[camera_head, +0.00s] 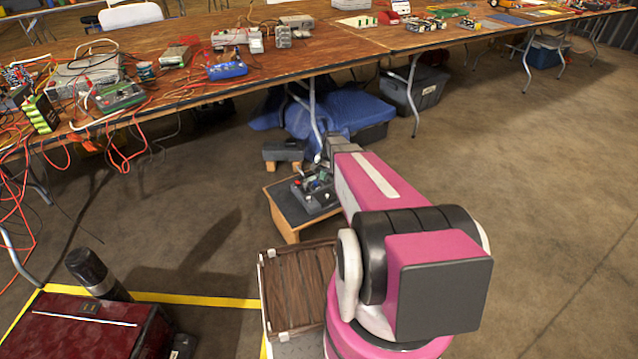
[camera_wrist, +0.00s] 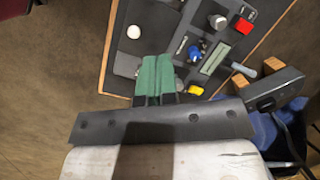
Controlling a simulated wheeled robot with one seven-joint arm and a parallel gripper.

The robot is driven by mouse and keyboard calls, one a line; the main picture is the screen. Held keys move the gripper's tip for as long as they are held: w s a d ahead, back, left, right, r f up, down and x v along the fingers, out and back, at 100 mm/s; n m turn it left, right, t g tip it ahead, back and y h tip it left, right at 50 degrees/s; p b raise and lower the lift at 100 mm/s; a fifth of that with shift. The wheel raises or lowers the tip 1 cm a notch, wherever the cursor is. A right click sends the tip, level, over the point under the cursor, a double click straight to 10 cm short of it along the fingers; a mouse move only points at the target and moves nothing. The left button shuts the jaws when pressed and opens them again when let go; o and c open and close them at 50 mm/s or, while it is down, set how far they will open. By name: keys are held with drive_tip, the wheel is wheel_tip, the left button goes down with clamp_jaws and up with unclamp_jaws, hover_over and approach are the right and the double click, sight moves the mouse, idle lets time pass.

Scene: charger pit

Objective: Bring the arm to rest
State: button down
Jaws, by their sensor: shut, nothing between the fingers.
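My gripper (camera_wrist: 158,78) shows in the wrist view as two green fingers lying together, with nothing between them. It is over a dark board (camera_wrist: 150,45) on a low wooden stand. The board carries a red block (camera_wrist: 243,25), a blue knob (camera_wrist: 194,53), a yellow piece (camera_wrist: 196,90) and a white round part (camera_wrist: 134,32). I cannot tell how high the fingers are above it. In the head view my pink arm reaches forward past the low stand (camera_head: 288,222); the fingertips cannot be made out clearly there.
A dark grey device (camera_head: 283,151) rests on wooden blocks behind the stand. A slatted wooden crate (camera_head: 297,290) is in front. A red case (camera_head: 85,330) and black cylinder (camera_head: 90,270) stand at left. A long table (camera_head: 180,25) with electronics and hanging cables crosses the back. Floor at right is clear.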

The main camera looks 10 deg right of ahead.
drive_tip(key=shift+s+d+r, duration=0.1)
drive_tip(key=shift+d+r, duration=0.05)
drive_tip(key=shift+r, duration=0.4)
drive_tip(key=shift+s+d+r, duration=0.1)
drive_tip(key=shift+d+r, duration=0.05)
drive_tip(key=shift+r, duration=0.35)
drive_tip(key=s+a+r+n+h, duration=0.1)
drive_tip(key=s+a+r+n, duration=0.2)
drive_tip(key=s+r, duration=0.3)
drive_tip(key=s+a+r+n+t+h, duration=0.1)
drive_tip(key=s+a+r+n, duration=0.3)
drive_tip(key=s, duration=0.9)
wheel_tip(320, 180, up, 4)
drive_tip(key=shift+s+f+n, duration=0.15)
drive_tip(key=shift+f+n, duration=0.05)
drive_tip(key=shift+n, duration=0.1)
